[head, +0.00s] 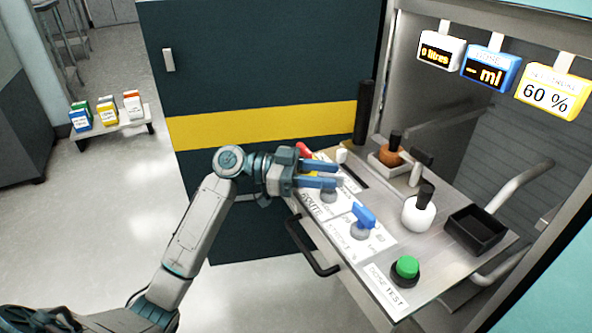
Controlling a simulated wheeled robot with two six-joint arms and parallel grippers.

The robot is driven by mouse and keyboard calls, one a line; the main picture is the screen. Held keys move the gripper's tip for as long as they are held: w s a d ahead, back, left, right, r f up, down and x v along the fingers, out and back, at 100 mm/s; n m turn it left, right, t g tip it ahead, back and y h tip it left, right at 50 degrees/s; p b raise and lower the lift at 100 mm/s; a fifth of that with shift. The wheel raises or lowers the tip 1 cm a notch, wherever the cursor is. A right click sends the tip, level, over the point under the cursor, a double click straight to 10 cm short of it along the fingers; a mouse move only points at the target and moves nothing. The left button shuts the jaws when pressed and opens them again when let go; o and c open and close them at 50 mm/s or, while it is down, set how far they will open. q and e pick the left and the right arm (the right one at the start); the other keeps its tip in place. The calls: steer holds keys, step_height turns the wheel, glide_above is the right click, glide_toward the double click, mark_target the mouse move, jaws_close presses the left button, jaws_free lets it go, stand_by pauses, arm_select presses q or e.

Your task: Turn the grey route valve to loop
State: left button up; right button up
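The grey route valve (328,196) is on the sloping panel by the ROUTE label (311,207). Its round base shows just below my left gripper, and its handle is mostly hidden by the fingers, so I cannot tell which way it points. My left gripper (322,175) is over the valve, with its two blue fingers apart and a gap between them. I cannot tell whether the fingers touch the handle. My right gripper is not in view.
A blue valve (363,215) and a green button (406,267) are nearer on the panel (437,275). A red handle (304,151) is behind my gripper. A white black-handled pot (419,211) and a black tray (476,231) stand right. A dark door (250,60) stands open behind.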

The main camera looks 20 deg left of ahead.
arm_select(q)
steer(key=v, duration=0.7)
steer(key=shift+a, duration=0.2)
